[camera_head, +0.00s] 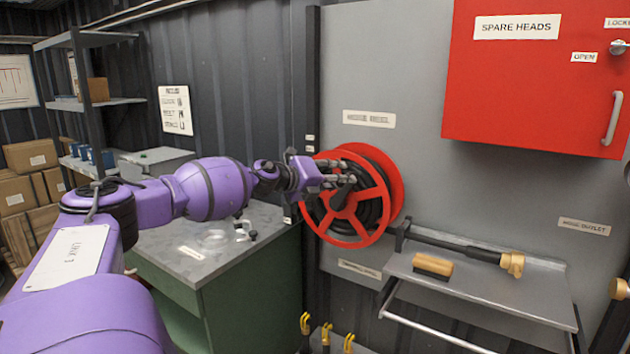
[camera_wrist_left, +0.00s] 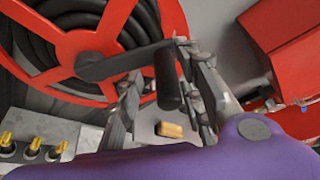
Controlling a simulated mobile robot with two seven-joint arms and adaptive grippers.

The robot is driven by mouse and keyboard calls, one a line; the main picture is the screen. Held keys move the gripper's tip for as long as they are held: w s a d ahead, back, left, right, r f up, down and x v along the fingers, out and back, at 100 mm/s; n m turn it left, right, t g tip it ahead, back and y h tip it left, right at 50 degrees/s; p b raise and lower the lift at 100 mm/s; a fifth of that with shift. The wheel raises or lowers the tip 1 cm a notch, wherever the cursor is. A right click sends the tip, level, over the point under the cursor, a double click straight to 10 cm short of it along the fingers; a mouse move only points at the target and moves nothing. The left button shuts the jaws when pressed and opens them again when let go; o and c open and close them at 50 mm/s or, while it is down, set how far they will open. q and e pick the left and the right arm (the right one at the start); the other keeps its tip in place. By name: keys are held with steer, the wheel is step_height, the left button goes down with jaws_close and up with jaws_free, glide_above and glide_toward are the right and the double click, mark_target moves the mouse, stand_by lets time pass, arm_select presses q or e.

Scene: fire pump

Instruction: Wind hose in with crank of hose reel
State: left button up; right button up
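The red hose reel (camera_head: 396,181) is mounted on the grey wall panel, with black hose wound in it. Its black crank arm (camera_wrist_left: 112,66) crosses the reel, and a black cylindrical crank handle (camera_wrist_left: 167,82) sticks out from it. My left gripper (camera_head: 334,178) is at the reel's front. In the left wrist view its two fingers (camera_wrist_left: 160,75) stand apart on either side of the handle. A gap shows at the left finger; contact at the right finger is unclear. My right gripper is in neither view.
A grey shelf (camera_head: 500,295) right of the reel holds a black nozzle with a brass end (camera_head: 512,264) and a wooden brush (camera_head: 433,265). A red cabinet (camera_head: 540,90) hangs above. A green-sided bench (camera_head: 255,290) stands below my left arm. Yellow-topped items (camera_head: 305,323) stand low below the reel.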

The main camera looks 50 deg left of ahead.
arm_select(q)
steer(key=v, duration=1)
stand_by(0.4)
steer(key=shift+d, duration=0.1)
stand_by(0.5)
